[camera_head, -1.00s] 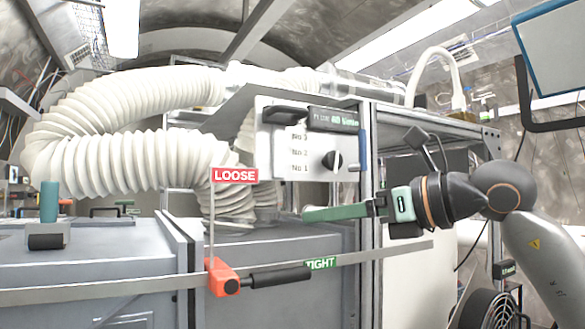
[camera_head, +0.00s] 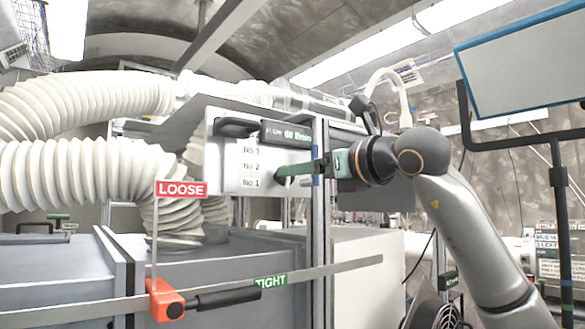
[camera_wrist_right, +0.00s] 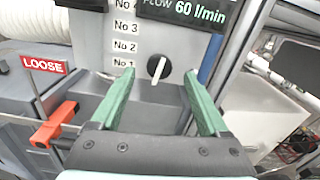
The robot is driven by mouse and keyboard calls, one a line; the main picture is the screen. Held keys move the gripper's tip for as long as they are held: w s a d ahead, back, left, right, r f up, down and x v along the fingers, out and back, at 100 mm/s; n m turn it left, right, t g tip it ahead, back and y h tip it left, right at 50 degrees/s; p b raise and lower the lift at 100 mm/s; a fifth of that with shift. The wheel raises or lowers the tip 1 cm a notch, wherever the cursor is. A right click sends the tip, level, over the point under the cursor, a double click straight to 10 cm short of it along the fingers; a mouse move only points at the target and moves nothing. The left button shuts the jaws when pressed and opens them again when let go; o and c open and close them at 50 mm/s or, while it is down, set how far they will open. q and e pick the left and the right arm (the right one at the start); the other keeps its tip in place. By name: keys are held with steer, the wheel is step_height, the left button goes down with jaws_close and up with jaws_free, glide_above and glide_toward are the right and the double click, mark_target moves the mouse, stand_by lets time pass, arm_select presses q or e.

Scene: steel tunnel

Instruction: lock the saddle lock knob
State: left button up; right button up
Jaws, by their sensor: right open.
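No part is labelled as the saddle lock knob, so I cannot tell which it is. A black rotary knob (camera_wrist_right: 157,68) with a white pointer, close to upright, sits on a pale panel (camera_wrist_right: 88,50) beside the "No 1" label. My right gripper (camera_wrist_right: 160,88) is open, its green fingers either side of the knob in the right wrist view. Contact cannot be told. An orange clamp block (camera_head: 165,299) with a black handle (camera_head: 225,297) sits on a metal rail, lower left.
A red LOOSE sign (camera_head: 181,189) stands on a post above the clamp; a green TIGHT label (camera_head: 270,281) is near the handle. A steel frame post (camera_head: 319,225) stands right of the panel. White ribbed hoses (camera_head: 75,175) fill the left. A blue-edged screen (camera_head: 525,65) hangs upper right.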

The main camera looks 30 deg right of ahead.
steer(key=shift+w+a+p, duration=0.2)
steer(key=shift+w+p, duration=0.1)
steer(key=shift+w, duration=1.6)
jaws_close()
